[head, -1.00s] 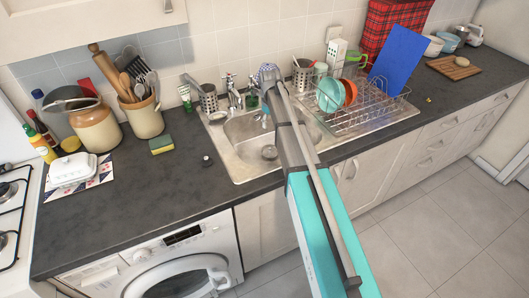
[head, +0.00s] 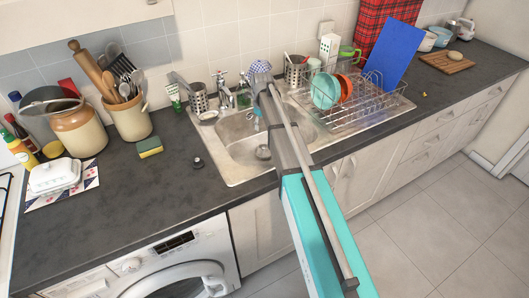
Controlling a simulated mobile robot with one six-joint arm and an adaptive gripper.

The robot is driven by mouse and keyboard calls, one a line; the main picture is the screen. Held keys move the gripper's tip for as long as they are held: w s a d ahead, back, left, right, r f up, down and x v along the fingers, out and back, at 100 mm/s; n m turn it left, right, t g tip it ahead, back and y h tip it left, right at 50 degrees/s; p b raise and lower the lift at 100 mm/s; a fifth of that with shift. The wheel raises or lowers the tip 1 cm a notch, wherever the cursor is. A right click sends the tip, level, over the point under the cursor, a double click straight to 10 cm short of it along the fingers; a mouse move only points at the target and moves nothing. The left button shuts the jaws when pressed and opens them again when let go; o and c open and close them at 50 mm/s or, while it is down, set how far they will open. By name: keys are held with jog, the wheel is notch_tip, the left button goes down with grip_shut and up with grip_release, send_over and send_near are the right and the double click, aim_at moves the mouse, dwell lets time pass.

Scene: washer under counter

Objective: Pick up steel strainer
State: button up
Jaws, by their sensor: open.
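A small round steel strainer (head: 263,153) sits low in the basin of the steel sink (head: 230,153), just left of my arm. My arm reaches up the middle of the head view and over the sink. My gripper (head: 256,115) is mostly hidden by the arm; a small light-blue part of it shows above the basin, higher in the picture than the strainer. It is open, with nothing seen in it. The strainer lies apart from it.
A dish rack (head: 375,115) with plates and a blue board (head: 393,52) stands right of the sink. The tap (head: 222,88) and a perforated steel holder (head: 199,98) stand behind it. A sponge (head: 149,147) and a small dark item (head: 197,162) lie on the left counter.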

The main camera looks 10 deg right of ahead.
jog(key=b, duration=0.8)
send_over(263, 147)
jog(key=shift+f, duration=4.15)
jog(key=shift+d+f+b, duration=0.1)
jog(key=shift+f+b, duration=2.45)
jog(key=shift+f, duration=0.05)
grip_shut()
